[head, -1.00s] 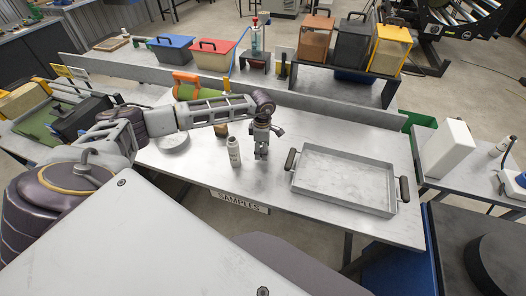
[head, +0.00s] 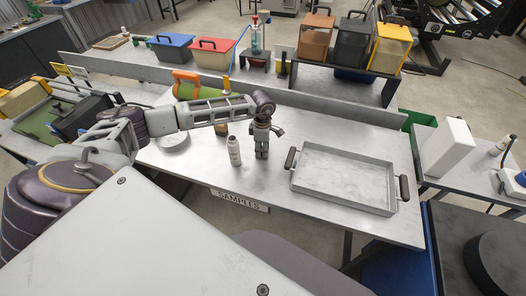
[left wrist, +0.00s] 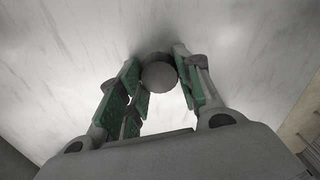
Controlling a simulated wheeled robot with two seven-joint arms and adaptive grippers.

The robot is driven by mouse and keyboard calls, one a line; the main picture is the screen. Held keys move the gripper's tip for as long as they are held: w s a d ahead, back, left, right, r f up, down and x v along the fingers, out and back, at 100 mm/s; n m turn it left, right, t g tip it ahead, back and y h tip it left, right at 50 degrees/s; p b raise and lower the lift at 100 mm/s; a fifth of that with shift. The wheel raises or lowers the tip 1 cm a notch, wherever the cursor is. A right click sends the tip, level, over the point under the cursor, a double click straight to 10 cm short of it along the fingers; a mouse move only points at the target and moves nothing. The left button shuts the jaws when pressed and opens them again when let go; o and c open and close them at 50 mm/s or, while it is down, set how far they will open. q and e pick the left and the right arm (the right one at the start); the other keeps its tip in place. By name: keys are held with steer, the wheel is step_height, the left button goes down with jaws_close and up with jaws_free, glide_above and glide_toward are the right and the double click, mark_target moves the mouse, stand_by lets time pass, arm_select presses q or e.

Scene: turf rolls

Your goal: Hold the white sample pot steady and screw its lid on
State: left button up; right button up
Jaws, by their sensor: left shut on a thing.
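A white bottle-shaped pot (head: 234,152) with a narrow top stands upright on the grey bench, just left of my left gripper in the head view. My left gripper (head: 261,155) points down close above the bench. In the left wrist view, my left gripper (left wrist: 160,85) is shut on a round grey thing (left wrist: 159,72), seen end-on between the green-padded fingers. I cannot tell whether this is the lid or a pot with a lid on it. Its sides are hidden. My right gripper is in neither view.
A shallow grey tray (head: 346,205) with dark handles lies to the right. A small brown item (head: 221,129) stands behind the white pot. The bench front is clear.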

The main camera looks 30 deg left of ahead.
arm_select(q)
step_height(320, 180, up, 10)
steer(key=b, duration=0.1)
steer(key=shift+b, duration=0.4)
stand_by(0.5)
